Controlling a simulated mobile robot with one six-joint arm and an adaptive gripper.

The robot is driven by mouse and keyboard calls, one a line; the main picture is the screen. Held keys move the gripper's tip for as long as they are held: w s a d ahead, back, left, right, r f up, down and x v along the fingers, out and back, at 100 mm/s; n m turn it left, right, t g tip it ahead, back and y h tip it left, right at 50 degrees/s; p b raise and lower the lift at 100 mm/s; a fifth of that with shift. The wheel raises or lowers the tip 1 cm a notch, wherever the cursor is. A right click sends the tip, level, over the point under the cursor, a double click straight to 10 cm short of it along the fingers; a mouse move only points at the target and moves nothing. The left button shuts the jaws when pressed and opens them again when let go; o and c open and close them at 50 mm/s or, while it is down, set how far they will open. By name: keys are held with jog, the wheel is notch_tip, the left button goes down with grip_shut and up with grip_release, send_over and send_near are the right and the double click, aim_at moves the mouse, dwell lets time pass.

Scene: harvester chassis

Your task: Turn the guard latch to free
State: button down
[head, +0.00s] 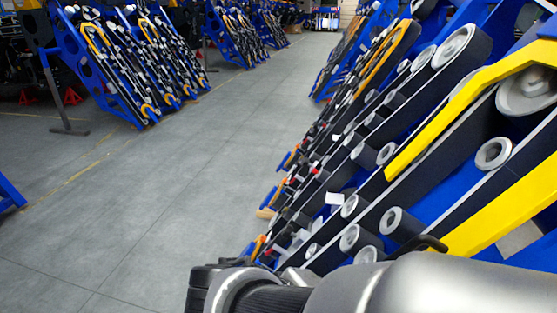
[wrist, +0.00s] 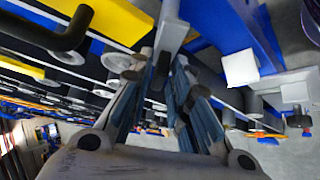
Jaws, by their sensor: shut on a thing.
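In the wrist view my gripper (wrist: 165,78) reaches up from the bottom middle, its two blue-grey fingers close together. A light grey bar (wrist: 172,32), which I take to be the guard latch, comes down from the top edge to the fingertips. I cannot tell the latch's turn angle from this view. In the head view my arm covers the bottom right, and neither the gripper fingers nor the latch can be made out.
A black bent rod (wrist: 60,38) juts in at upper left of the wrist view. A white block (wrist: 240,67) stands right of the fingers. In the head view yellow guards (head: 470,85) and grey rollers (head: 392,220) fill the right; grey floor (head: 180,200) is clear at left.

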jog(key=shift+a+f+m+t+h+b, duration=0.1)
jog(key=shift+f+m+t+h+b, duration=0.1)
jog(key=shift+m+h+b, duration=0.85)
jog(key=shift+a+f+m+t+h+b, duration=0.15)
jog(key=shift+m+h+b, duration=0.45)
jog(key=shift+m, duration=0.75)
jog(key=shift+r, duration=0.1)
jog(key=c, duration=1.7)
grip_release()
jog(key=v, duration=0.7)
jog(key=shift+s+a+r, duration=0.1)
jog(key=shift+s+a, duration=0.05)
jog(key=shift+a, duration=0.05)
